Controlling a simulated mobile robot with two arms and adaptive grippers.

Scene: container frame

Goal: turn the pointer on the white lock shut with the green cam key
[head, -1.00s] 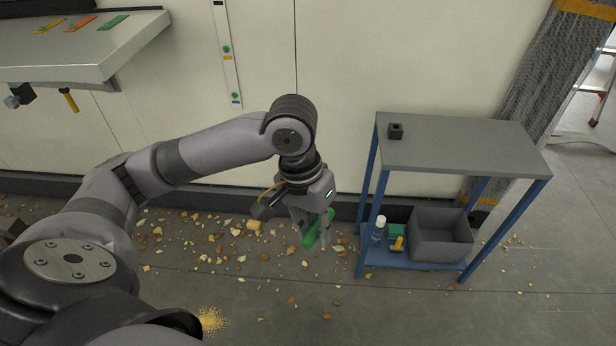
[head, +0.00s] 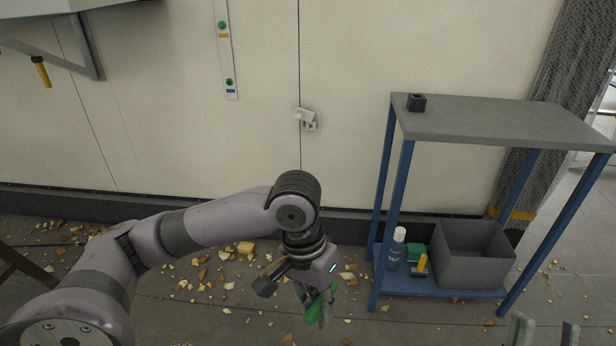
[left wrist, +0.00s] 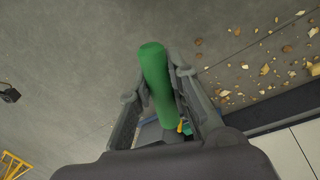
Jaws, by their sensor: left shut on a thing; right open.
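The white lock (head: 311,127) is small on the pale wall, across a vertical panel seam, with a white knob-like part at its upper left. Its pointer is too small to read. My left gripper (head: 318,312) is low over the floor, below the lock and clear of the wall. It is shut on the green cam key (head: 317,303). In the left wrist view the thick green handle of the key (left wrist: 156,75) stands between the fingers; its working end cannot be made out. My right gripper (head: 543,334) shows only its fingertips at the bottom right edge, apart and empty.
Debris litters the floor. The wall around the lock is clear.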

